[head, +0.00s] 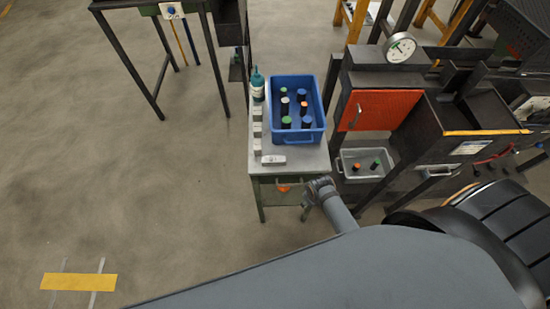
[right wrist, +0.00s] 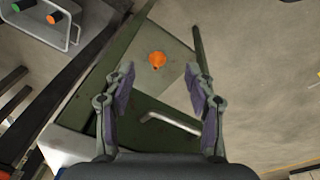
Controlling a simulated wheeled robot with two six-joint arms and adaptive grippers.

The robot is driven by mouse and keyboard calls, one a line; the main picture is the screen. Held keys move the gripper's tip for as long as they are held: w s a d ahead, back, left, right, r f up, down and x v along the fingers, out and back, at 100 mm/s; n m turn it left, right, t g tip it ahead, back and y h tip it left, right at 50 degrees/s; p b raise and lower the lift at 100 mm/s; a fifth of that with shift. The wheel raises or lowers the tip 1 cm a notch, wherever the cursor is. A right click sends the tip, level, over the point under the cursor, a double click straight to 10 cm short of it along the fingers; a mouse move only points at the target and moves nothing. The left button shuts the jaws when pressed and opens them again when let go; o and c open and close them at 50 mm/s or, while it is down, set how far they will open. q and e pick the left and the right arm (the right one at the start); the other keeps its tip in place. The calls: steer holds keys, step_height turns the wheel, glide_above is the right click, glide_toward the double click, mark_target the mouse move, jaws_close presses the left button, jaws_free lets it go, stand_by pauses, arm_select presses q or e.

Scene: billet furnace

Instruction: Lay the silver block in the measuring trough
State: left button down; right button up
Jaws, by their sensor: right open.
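Several small pale blocks (head: 257,130) stand in a row along the left edge of a small table in the head view. A longer silver-white piece (head: 273,160) with dark marks lies at the table's front edge. I cannot tell which of these is the silver block, and I cannot make out the measuring trough. My right gripper (head: 318,188) is beside the table's front right corner, below its top. In the right wrist view the right gripper (right wrist: 159,70) is open and empty, facing the table's green frame. My left gripper is not in view.
The table (head: 305,163) carries a blue crate (head: 318,138) of dark cylinders with coloured tops and a dark green bottle (head: 257,84). An orange object (right wrist: 157,59) and a bar handle (right wrist: 172,122) sit below.

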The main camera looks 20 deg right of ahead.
steer(key=w+a+r+n, duration=0.3)
steer(key=w+r, duration=0.4)
steer(key=r, duration=0.4)
steer(key=n+g+p, duration=0.1)
steer(key=n+g, duration=0.1)
steer(key=n, duration=0.7)
glide_toward(274, 159)
steer(key=f, duration=0.3)
steer(key=shift+d+f+y+p, duration=0.3)
steer(key=shift+d+f+y, duration=0.05)
steer(key=shift+d+y, duration=0.05)
steer(key=shift+f+p, duration=0.4)
steer(key=shift+f, duration=2.6)
steer(key=shift+a, duration=0.1)
jaws_close()
steer(key=shift+r, duration=0.1)
